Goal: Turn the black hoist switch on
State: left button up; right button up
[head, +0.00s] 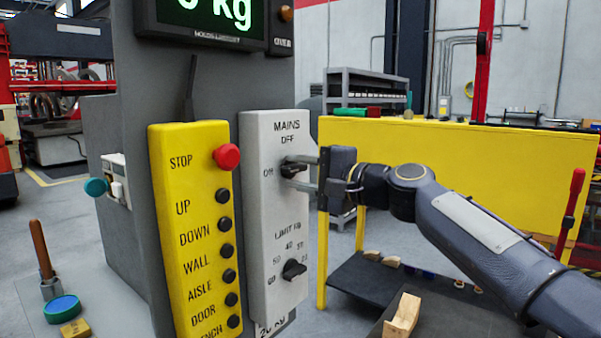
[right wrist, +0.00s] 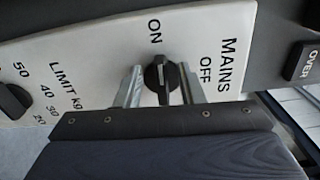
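The black MAINS switch (head: 293,168) sits on the light grey panel (head: 258,220), with OFF printed above it and ON to its left. It also shows in the right wrist view (right wrist: 161,78), where its raised bar and pale mark point up toward the word ON. My right gripper (head: 303,172) reaches in from the right. Its two fingers stand apart on either side of the switch, and in the right wrist view (right wrist: 162,88) small gaps show between them and the raised bar. My left gripper is not in view.
A black LIMIT KG knob (head: 293,269) sits lower on the same panel. A yellow button box (head: 190,240) with a red STOP button (head: 227,157) is at the left. A display (head: 215,18) is above. A yellow barrier (head: 460,170) stands behind my right arm.

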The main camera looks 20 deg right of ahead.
jog(key=shift+d, duration=0.1)
jog(key=b+v, duration=0.1)
jog(key=v, duration=0.6)
jog(key=shift+s+d, duration=0.15)
jog(key=shift+s, duration=0.2)
